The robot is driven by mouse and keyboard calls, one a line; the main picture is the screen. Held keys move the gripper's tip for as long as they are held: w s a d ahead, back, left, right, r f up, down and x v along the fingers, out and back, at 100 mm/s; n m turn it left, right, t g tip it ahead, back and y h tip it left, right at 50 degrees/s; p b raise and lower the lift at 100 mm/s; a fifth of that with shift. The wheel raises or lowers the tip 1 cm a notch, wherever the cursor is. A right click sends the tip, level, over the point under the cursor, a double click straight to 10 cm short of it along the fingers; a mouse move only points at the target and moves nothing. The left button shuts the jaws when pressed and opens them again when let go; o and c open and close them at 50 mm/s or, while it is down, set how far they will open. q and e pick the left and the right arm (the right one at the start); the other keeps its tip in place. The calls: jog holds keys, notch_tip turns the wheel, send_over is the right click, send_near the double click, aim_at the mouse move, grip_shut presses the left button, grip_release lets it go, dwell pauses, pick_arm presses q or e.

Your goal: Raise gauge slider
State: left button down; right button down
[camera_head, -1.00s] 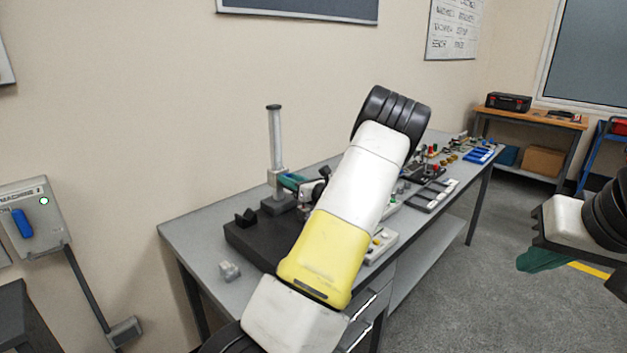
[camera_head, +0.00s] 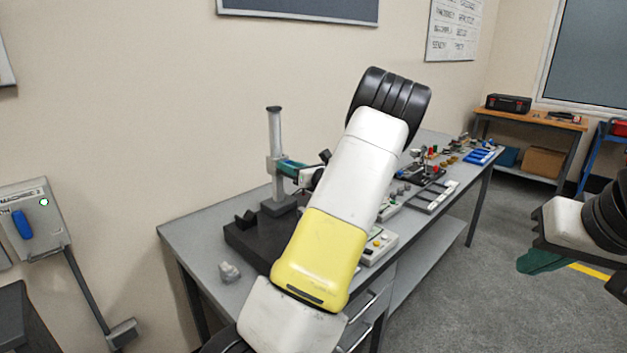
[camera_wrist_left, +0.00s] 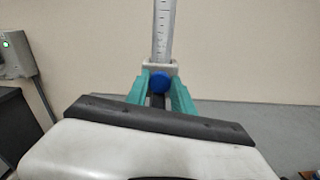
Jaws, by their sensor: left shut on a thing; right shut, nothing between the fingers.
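The height gauge's upright post (camera_head: 275,128) stands on the bench, and its scale marks show in the left wrist view (camera_wrist_left: 163,28). The grey slider (camera_head: 272,166) sits partway up the post, above the dark gauge base (camera_head: 278,204). My left gripper (camera_head: 288,168) has its teal fingers at the slider's side. In the left wrist view the teal fingers (camera_wrist_left: 160,88) are shut around the blue knob (camera_wrist_left: 160,80) on the slider's front. My left arm hides part of the bench. My right gripper (camera_head: 540,262) is shut and empty at the right, away from the bench.
A black plate (camera_head: 248,246) lies on the grey bench (camera_head: 195,237), with a small grey block (camera_head: 229,272) near its front left. Several fixtures and trays line the bench behind my arm. A wall box with a blue handle (camera_head: 22,224) is at the left.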

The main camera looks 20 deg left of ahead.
pick_arm(q)
notch_tip(320, 180, up, 6)
jog(key=shift+r, duration=0.25)
jog(key=c, duration=1.1)
grip_release()
jog(key=shift+d, duration=0.1)
jog(key=v, duration=0.7)
jog(key=shift+s+d, duration=0.1)
jog(key=shift+d, duration=0.2)
jog(key=shift+d+f, duration=0.1)
